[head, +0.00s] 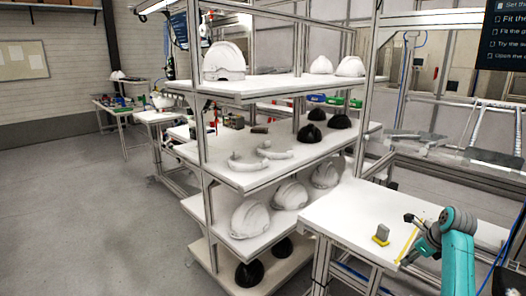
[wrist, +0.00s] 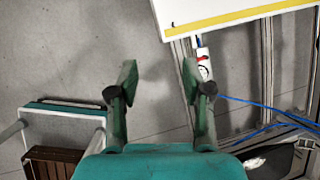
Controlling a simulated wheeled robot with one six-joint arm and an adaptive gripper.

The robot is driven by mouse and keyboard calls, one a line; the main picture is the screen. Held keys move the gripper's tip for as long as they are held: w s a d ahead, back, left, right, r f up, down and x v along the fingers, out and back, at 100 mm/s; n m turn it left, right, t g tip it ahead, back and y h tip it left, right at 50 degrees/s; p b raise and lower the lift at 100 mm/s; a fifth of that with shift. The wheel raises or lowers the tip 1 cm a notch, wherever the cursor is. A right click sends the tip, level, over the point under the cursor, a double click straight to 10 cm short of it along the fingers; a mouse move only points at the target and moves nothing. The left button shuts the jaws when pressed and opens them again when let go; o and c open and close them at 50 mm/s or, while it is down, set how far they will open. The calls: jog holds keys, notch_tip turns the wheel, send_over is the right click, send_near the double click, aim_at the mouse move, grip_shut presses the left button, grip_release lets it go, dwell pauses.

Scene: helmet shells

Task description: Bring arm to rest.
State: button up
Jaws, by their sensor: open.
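My arm (head: 459,250), teal with dark joints, stands at the right of the head view, beside the white worktable. My gripper (head: 418,240) appears at the table's near right edge. In the wrist view my gripper (wrist: 158,78) has its two green fingers spread wide apart, with nothing between them. Grey floor shows below and between the fingers. The gripper holds nothing.
The white worktable (head: 345,219) carries a small grey piece (head: 382,231) on a yellow base. Its yellow-striped edge (wrist: 245,17) is ahead of the fingers in the wrist view. A shelf rack (head: 240,178) with white and black helmet shells stands left. Blue cables (wrist: 262,133) hang at right.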

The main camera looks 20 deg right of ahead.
jog(key=s+a+f+n+t+h, duration=0.15)
jog(key=a+f+n, duration=0.55)
jog(key=a+f, duration=1.05)
jog(key=s+a+f+n+t, duration=0.1)
jog(key=s+a+f+n, duration=0.3)
jog(key=s+a, duration=0.3)
jog(key=s+a+f+n+t, duration=0.1)
jog(key=s+a+f+n, duration=0.35)
jog(key=a, duration=0.55)
jog(key=s+a+r+n+t, duration=0.1)
jog(key=s+a+r+n, duration=0.3)
jog(key=s, duration=0.4)
jog(key=s+a+r+n+t, duration=0.2)
jog(key=s+a+r+n, duration=0.3)
jog(key=s, duration=0.3)
jog(key=s+a+r+n+t, duration=0.2)
jog(key=s+a+r+n, duration=0.2)
jog(key=s, duration=0.5)
jog(key=shift+a+r+y, duration=0.35)
jog(key=shift+a+r, duration=0.35)
jog(key=shift+r, duration=0.25)
jog(key=shift+o, duration=0.5)
jog(key=s+a+r+n+t+y, duration=0.1)
jog(key=s+r+n, duration=0.4)
jog(key=r, duration=0.3)
jog(key=shift+a+r, duration=0.25)
